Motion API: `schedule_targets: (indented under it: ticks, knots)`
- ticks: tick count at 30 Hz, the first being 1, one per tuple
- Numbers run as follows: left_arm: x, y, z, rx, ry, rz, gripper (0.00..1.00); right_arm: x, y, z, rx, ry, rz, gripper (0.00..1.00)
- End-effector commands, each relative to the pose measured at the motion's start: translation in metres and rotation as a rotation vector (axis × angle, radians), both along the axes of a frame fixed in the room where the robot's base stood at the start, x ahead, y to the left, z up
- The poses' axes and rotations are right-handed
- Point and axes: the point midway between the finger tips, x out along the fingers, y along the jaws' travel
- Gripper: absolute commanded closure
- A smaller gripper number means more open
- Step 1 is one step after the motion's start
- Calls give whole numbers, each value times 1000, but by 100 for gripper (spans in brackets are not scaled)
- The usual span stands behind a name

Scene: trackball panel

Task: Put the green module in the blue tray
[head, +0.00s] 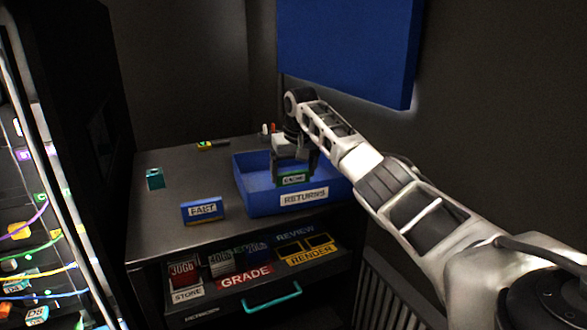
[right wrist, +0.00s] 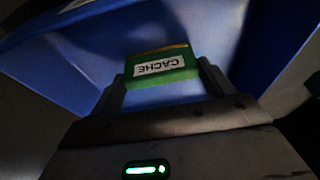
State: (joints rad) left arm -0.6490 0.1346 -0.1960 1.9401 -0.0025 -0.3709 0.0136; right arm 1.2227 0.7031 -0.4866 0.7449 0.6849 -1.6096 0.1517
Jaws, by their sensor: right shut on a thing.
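The green module (head: 292,180) has a white label; in the right wrist view (right wrist: 160,82) the label reads CACHE. My right gripper (head: 293,172) is shut on it, and its fingers also show in the right wrist view (right wrist: 160,88). The blue tray (head: 262,203) with a RETURNS label stands on the cabinet top, and its blue walls fill much of the right wrist view (right wrist: 75,65). The gripper and module are over or inside the tray; I cannot tell if the module touches its floor. My left gripper is not in view.
The dark cabinet top (head: 165,215) holds a blue FAST sign (head: 203,209), a teal block (head: 155,178) and small tools at the back. An open shelf below holds labelled boxes (head: 184,270). A rack with coloured cables (head: 35,215) stands at left. A blue panel (head: 345,45) hangs above.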

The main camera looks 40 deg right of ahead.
Motion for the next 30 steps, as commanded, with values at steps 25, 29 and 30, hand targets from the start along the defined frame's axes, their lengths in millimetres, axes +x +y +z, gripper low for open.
schedule_targets:
  ticks: [25, 29, 30]
  knots:
    - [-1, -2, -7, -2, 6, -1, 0, -7, 3, 29, 0, -6, 0, 0]
    - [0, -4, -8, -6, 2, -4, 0, -14, 6, 58, -1, -7, -1, 0]
    - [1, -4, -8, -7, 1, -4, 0, -16, 7, 66, 0, -6, -1, 0]
